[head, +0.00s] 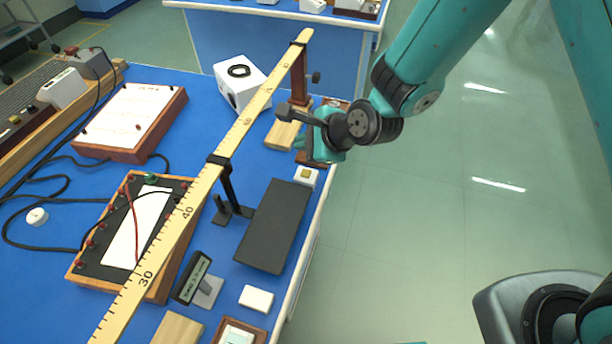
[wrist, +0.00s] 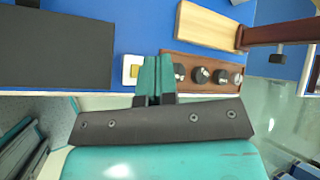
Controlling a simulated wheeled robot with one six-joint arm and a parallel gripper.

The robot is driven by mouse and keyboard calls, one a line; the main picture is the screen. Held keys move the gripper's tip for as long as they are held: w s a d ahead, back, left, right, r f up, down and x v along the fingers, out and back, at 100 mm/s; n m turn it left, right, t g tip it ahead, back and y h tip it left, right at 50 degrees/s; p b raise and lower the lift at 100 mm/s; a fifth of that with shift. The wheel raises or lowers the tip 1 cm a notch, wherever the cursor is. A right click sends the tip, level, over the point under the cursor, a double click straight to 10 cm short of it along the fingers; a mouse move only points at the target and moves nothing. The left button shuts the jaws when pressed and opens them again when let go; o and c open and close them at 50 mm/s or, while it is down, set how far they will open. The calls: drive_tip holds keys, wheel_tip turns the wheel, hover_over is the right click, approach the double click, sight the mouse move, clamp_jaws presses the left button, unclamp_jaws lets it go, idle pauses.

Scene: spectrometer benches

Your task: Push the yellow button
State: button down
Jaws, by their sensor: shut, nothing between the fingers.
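The yellow button (head: 305,174) is a small yellow square on a white block at the right edge of the blue bench, just beyond the dark grey slab. It also shows in the wrist view (wrist: 134,71), just left of my fingertips and partly beside them. My gripper (wrist: 155,60) is shut and empty, its teal fingers together. In the head view my gripper (head: 306,152) is near the bench edge, just above the button in the picture. I cannot tell its height over the button.
Right of the fingers in the wrist view is a brown wooden block with black knobs (wrist: 201,75). The dark slab (head: 273,226) lies nearby. A long yellow ruler (head: 240,125) on stands crosses the bench. Open floor (head: 430,200) lies to the right.

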sight(306, 174)
wheel_tip(306, 174, down, 6)
drive_tip(key=b, duration=0.4)
idle(1.8)
drive_tip(key=shift+f, duration=0.4)
drive_tip(key=shift+f+b, duration=0.45)
idle(0.6)
drive_tip(key=shift+r, duration=0.1)
drive_tip(key=shift+r+p, duration=0.8)
drive_tip(key=shift+p, duration=0.05)
wheel_tip(306, 174, up, 5)
drive_tip(key=p, duration=0.4)
